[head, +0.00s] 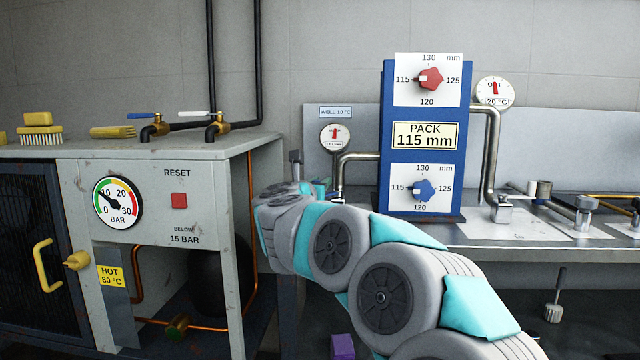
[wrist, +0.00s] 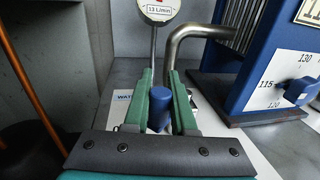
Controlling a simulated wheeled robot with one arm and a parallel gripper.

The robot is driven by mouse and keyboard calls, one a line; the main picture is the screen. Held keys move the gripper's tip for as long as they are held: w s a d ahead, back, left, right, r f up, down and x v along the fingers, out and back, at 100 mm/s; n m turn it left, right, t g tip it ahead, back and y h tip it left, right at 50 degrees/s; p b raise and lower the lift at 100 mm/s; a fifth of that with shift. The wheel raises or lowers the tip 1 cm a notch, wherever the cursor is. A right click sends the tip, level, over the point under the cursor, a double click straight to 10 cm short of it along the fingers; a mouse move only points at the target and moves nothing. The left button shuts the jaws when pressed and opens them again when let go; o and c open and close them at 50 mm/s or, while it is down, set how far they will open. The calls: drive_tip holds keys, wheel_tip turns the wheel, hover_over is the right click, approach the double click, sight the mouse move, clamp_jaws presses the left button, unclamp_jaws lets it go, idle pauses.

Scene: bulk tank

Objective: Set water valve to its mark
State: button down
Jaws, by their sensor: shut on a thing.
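The water valve's blue upright handle (wrist: 160,108) stands between the two green fingers of my gripper (wrist: 159,82) in the wrist view. The gripper is shut on it. A white label beginning "WAT" (wrist: 123,98) shows behind the left finger and is partly covered. Above is a round flow gauge (wrist: 158,12) marked "13 L/min", its top cut off. In the head view the gauge (head: 335,135) shows a red pointer near upright, its scale too small to read. My arm hides most of the valve and gripper there. The valve's mark cannot be made out.
A blue panel (head: 430,140) with red (head: 430,78) and blue (head: 424,190) knobs stands right of the valve. A bent steel pipe (wrist: 188,40) runs close behind the fingers. A grey cabinet (head: 190,215) with a bar gauge (head: 117,202) stands left.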

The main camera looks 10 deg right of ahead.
drive_tip(key=shift+f+b, duration=0.1)
drive_tip(key=shift+b, duration=0.25)
drive_tip(key=shift+f+b, duration=0.15)
drive_tip(key=shift+b, duration=0.4)
drive_tip(key=shift+s+n+t+y+b, duration=0.25)
drive_tip(key=shift+n+y+b, duration=0.2)
drive_tip(key=shift+b, duration=0.75)
drive_tip(key=shift+s+d+r+n+t+y+b, duration=0.1)
drive_tip(key=shift+r+n+t+y+b, duration=0.2)
drive_tip(key=shift+y, duration=0.35)
drive_tip(key=c, duration=0.7)
unclamp_jaws()
drive_tip(key=shift+c, duration=0.2)
drive_tip(key=shift+s, duration=0.1)
